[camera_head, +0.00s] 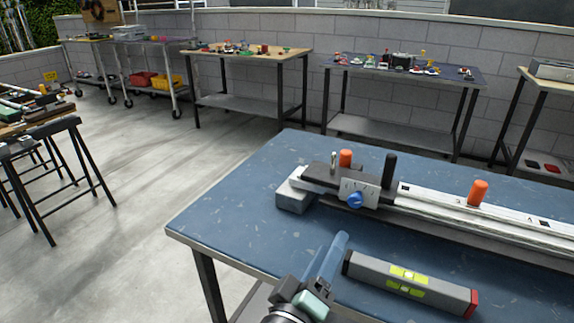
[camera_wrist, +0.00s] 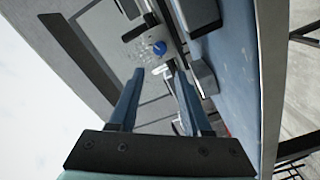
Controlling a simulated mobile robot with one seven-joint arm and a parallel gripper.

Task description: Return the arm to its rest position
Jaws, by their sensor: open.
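My gripper (camera_head: 338,243) is over the near left part of the blue-topped workbench (camera_head: 260,195), left of a grey spirit level (camera_head: 410,283). In the wrist view, the two blue fingers of my gripper (camera_wrist: 157,72) stand apart with nothing held between them. A long rail device with a black and white carriage (camera_head: 345,187), a blue knob (camera_head: 355,200) and orange knobs lies on the bench beyond my gripper. In the wrist view, the blue knob (camera_wrist: 160,48) shows beyond the fingertips, apart from them.
The spirit level lies close to the right of my gripper. The bench's left part is bare. Side tables with small parts (camera_head: 248,50) line the grey wall. A black-legged stand (camera_head: 45,130) is at the left. The concrete floor (camera_head: 140,170) between is clear.

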